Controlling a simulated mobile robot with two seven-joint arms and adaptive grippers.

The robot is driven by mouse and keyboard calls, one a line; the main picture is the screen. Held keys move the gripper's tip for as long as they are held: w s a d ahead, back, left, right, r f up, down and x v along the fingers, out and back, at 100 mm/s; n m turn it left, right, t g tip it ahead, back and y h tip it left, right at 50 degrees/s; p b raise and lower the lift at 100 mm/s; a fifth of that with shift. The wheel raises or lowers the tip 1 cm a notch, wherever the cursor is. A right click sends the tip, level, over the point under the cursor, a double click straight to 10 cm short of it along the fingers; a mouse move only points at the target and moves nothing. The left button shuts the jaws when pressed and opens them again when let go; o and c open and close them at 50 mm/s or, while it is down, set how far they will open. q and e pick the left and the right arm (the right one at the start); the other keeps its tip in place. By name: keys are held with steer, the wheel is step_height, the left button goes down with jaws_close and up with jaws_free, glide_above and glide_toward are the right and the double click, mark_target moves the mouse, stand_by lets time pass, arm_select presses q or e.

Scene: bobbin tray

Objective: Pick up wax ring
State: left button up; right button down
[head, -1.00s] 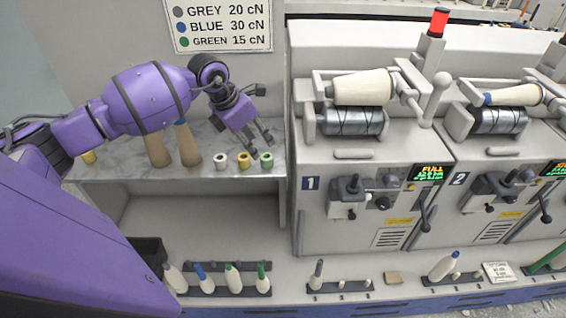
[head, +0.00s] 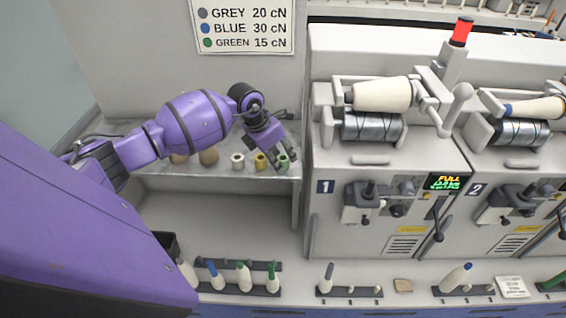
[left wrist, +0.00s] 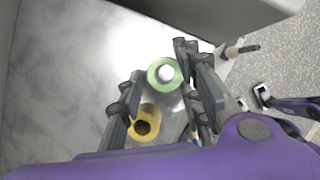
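Three small rings stand in a row on the marbled shelf (head: 215,174): a white one (head: 237,161), a yellow one (head: 260,161) and a green one (head: 283,162). My left gripper (head: 272,157) is low over the yellow and green rings. In the left wrist view its fingers (left wrist: 162,92) are spread apart. The green ring (left wrist: 164,73) shows between them toward the tips, and the yellow ring (left wrist: 144,122) shows nearer the palm, by the left finger. I cannot tell whether a finger touches either ring. A small purple and dark part at the right of that view may be my right gripper.
Brown cones (head: 208,156) stand left of the rings, partly behind my arm. Machine 1 (head: 385,185) rises just right of the shelf. A sign (head: 243,27) hangs on the wall above. Bobbins on a rack (head: 240,288) stand along the lower ledge.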

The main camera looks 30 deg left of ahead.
arm_select(q)
steer(key=c, duration=0.5)
